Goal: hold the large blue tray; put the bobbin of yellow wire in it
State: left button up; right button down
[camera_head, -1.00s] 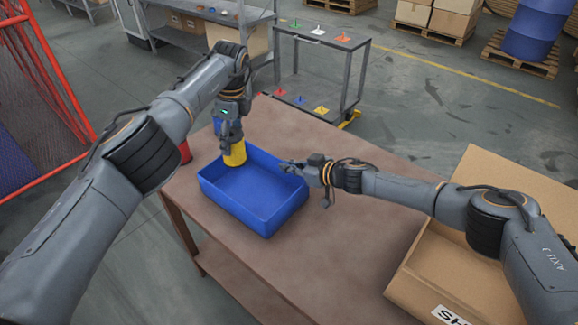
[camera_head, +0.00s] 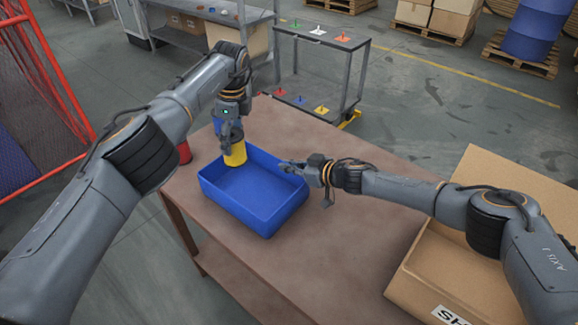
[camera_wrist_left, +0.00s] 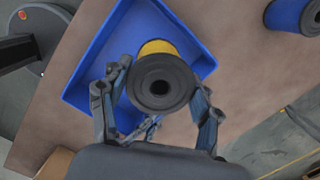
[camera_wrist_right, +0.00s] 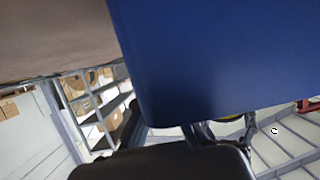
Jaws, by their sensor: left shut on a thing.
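My left gripper (camera_head: 233,140) is shut on the bobbin of yellow wire (camera_head: 236,156), held upright at the far left corner of the large blue tray (camera_head: 262,222). How high the bobbin is above the tray floor is hard to tell. In the left wrist view the bobbin's dark flange (camera_wrist_left: 162,83) sits between the fingers, with the tray (camera_wrist_left: 105,62) behind it. My right gripper (camera_head: 291,166) is at the tray's far right corner. In the right wrist view the tray wall (camera_wrist_right: 220,65) fills much of the picture; whether the jaws are closed on it is hidden.
A red bobbin (camera_head: 184,152) stands left of the tray on the brown table (camera_head: 290,266). A blue bobbin (camera_wrist_left: 293,14) shows in the left wrist view. An open cardboard box (camera_head: 470,268) is at the right. A grey cart (camera_head: 320,75) stands behind the table.

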dwell(0.3)
pick_arm(q)
jog(key=o, duration=1.5)
jog(key=r, duration=0.4)
jog(key=d+r, duration=0.1)
jog(key=r, duration=0.7)
jog(key=shift+s+d, duration=0.15)
jog(key=shift+s, duration=0.05)
pick_arm(e)
jog(key=c, duration=1.4)
grip_release()
jog(key=shift+c, duration=0.2)
jog(key=v, duration=1.2)
